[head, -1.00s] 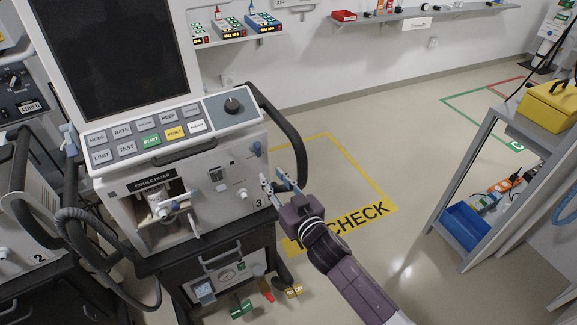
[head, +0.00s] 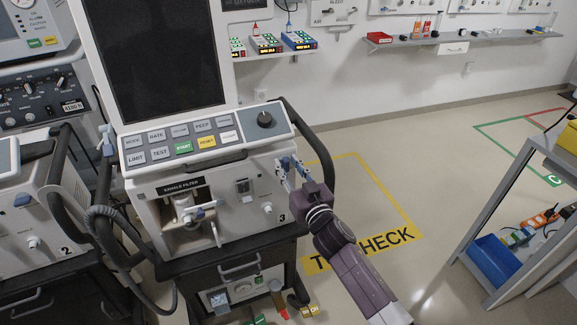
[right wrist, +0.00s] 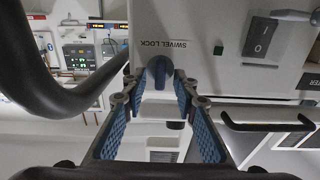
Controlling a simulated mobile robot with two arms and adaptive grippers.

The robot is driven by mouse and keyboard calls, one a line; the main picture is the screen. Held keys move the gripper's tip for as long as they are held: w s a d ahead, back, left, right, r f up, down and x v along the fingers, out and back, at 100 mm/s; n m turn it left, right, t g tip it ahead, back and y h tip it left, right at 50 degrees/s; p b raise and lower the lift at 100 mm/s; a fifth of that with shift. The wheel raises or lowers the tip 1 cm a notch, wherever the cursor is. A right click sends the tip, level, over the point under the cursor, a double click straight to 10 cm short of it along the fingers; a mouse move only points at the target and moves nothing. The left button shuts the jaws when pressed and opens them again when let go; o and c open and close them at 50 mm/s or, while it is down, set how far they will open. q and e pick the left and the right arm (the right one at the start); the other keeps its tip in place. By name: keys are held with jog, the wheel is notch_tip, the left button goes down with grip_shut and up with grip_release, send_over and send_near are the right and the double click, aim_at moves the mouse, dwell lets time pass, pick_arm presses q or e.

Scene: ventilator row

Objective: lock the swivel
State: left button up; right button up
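My right gripper (head: 286,165) is at the right side of this ventilator, below the control panel. In the right wrist view its blue-padded fingers (right wrist: 158,90) are apart, with the knob between or just beyond their tips. I cannot tell whether they touch it. In the head view the fingers mostly hide the knob. My left gripper is not in view.
A dark hose-like handle (head: 318,140) curves close by the gripper, behind and right of the ventilator. The exhale filter bay (head: 190,220) is at its front left. A grey shelf cart (head: 490,215) stands at right. The floor between is clear.

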grip_shut()
jog(key=shift+n, duration=0.4)
jog(key=n, duration=0.2)
jog(key=shift+s+a+n, duration=0.1)
jog(key=shift+a+n, duration=0.05)
jog(key=shift+n, duration=0.25)
jog(key=n, duration=0.3)
jog(key=shift+a+f+n, duration=0.1)
jog(key=shift+f+n, duration=0.05)
jog(key=shift+n, duration=0.15)
jog(key=n, duration=0.5)
jog(key=shift+s+a+f+n+b, duration=0.1)
jog(key=shift+a+f+n+b, duration=0.05)
jog(key=shift+n+b, duration=0.15)
jog(key=n, duration=0.5)
jog(key=shift+f, duration=0.2)
